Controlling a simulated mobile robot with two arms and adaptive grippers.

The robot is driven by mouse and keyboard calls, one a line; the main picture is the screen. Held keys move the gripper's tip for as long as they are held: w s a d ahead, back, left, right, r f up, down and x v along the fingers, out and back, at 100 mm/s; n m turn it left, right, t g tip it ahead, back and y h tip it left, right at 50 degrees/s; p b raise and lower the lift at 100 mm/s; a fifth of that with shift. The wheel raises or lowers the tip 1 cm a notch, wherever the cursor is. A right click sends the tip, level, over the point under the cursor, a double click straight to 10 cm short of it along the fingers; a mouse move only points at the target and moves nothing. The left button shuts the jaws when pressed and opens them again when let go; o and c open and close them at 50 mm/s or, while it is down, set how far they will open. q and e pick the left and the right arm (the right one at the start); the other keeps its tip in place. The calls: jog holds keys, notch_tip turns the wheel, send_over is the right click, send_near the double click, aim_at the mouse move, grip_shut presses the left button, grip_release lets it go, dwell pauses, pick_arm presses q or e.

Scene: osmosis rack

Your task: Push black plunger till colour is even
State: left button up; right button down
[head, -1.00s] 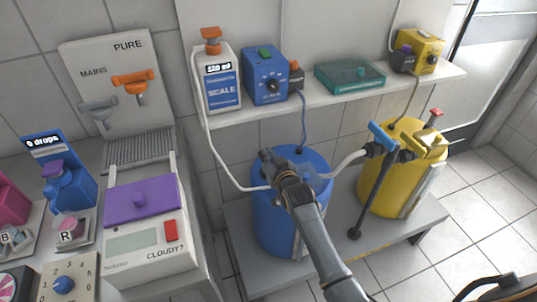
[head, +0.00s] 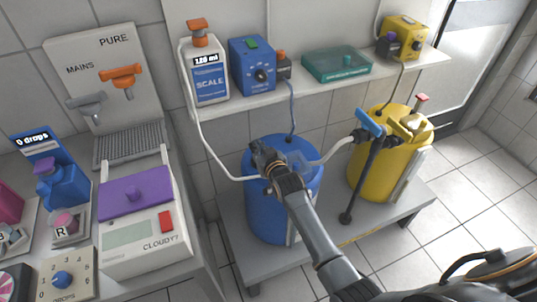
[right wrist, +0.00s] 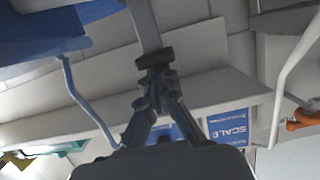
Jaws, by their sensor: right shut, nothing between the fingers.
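My right gripper (head: 262,155) is shut and empty in the head view, its fingers over the top of the blue barrel (head: 270,222). In the right wrist view the closed fingers (right wrist: 155,72) show with nothing between them. I cannot tell whether they touch the barrel top. A black rod (head: 361,183) with a rounded lower end hangs below a blue handle (head: 371,123), between the blue barrel and the yellow barrel (head: 397,170). My left gripper is not in view.
A hose (head: 335,152) runs between the barrels. A purple-lidded tester (head: 136,197) stands left. The tiled floor (head: 478,180) is clear at right.

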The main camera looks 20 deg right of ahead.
pick_arm(q)
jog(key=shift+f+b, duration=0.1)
jog(key=shift+b, duration=0.6)
pick_arm(e)
jog(key=v, duration=1)
jog(key=shift+s+r, duration=0.1)
jog(key=shift+r, duration=0.05)
